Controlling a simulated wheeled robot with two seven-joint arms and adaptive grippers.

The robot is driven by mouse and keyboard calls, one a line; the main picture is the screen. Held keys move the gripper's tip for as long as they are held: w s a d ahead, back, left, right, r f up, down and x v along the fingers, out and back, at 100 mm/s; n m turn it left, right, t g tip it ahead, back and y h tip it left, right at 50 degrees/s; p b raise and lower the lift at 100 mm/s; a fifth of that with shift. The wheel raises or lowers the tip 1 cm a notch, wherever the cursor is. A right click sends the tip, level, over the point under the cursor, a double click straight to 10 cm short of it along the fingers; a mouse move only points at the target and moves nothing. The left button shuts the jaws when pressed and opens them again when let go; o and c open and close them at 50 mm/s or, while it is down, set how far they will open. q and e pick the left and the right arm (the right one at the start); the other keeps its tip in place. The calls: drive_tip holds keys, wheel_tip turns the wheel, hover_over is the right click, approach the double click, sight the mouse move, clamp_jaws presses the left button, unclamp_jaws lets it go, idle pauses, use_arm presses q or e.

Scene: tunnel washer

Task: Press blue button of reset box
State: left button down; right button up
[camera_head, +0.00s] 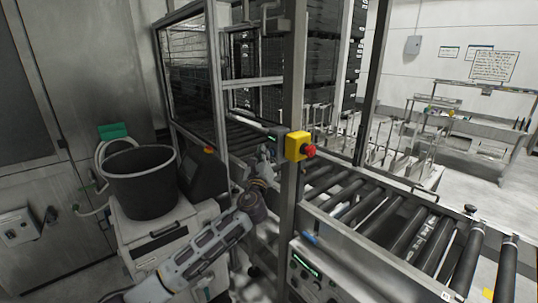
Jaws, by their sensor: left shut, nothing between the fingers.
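A small dark box (277,139) with a blue-green patch on its left side is fixed to the left of the grey upright post; I take it for the reset box, but the blue button is too small to make out clearly. My left arm comes in from the lower left, and my left gripper (267,158) is shut and empty just below this box. Whether its tips touch the box cannot be told. My right gripper is not in view.
A yellow box with a red knob (298,146) sits on the post, close to the gripper. A roller conveyor (375,215) runs to the right. A black bucket (139,183) stands on a pale cabinet at left. A control panel (305,266) is below the conveyor.

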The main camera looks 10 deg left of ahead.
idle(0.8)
use_arm(q)
drive_tip(key=shift+s+a+p, duration=0.35)
drive_tip(key=shift+s+a, duration=0.15)
drive_tip(key=shift+s, duration=0.15)
drive_tip(key=s+a, duration=0.1)
drive_tip(key=s, duration=0.1)
drive_tip(key=s+a+p, duration=0.1)
drive_tip(key=s+a, duration=0.1)
idle(0.8)
idle(0.7)
